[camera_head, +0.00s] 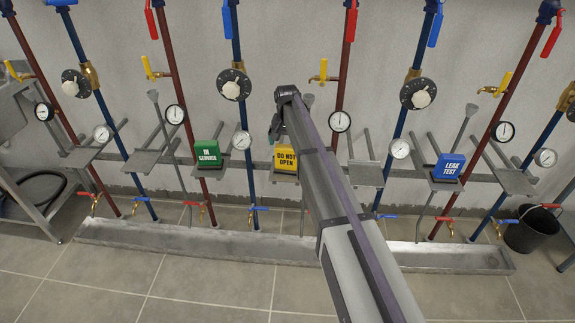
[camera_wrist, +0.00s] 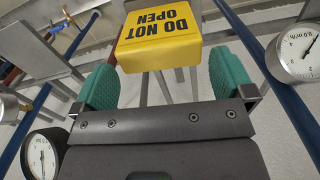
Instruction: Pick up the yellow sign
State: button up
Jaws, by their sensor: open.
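The yellow sign (camera_head: 286,160) reads "DO NOT OPEN" and stands on a grey bracket at the middle of the pipe rack in the head view. My arm partly covers its right side there. In the wrist view the yellow sign (camera_wrist: 160,38) is upside down at the top centre, just ahead of my fingers. My gripper (camera_wrist: 168,78) has two green finger pads spread apart, one toward each side of the sign. Nothing is held between them. In the head view my gripper (camera_head: 278,128) is mostly hidden by my arm.
A green "IN SERVICE" sign (camera_head: 208,154) stands to the left and a blue "LEAK TEST" sign (camera_head: 448,167) to the right. Red and blue pipes, gauges (camera_head: 340,121) and valves crowd the wall. A metal trough (camera_head: 190,237) lies on the floor; a black bucket (camera_head: 530,232) is at right.

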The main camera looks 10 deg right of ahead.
aim_at(287, 147)
notch_tip(287, 147, down, 5)
jog(key=b, duration=0.4)
jog(key=shift+f+b, duration=0.1)
jog(key=shift+b, duration=0.2)
jog(key=shift+r, duration=0.2)
jog(key=c, duration=0.6)
jog(key=shift+r+p, duration=0.1)
jog(key=shift+p, duration=0.2)
jog(key=shift+c, duration=0.2)
notch_tip(287, 147, up, 10)
jog(key=p, duration=1)
jog(key=shift+r, duration=0.1)
jog(key=shift+f, duration=0.2)
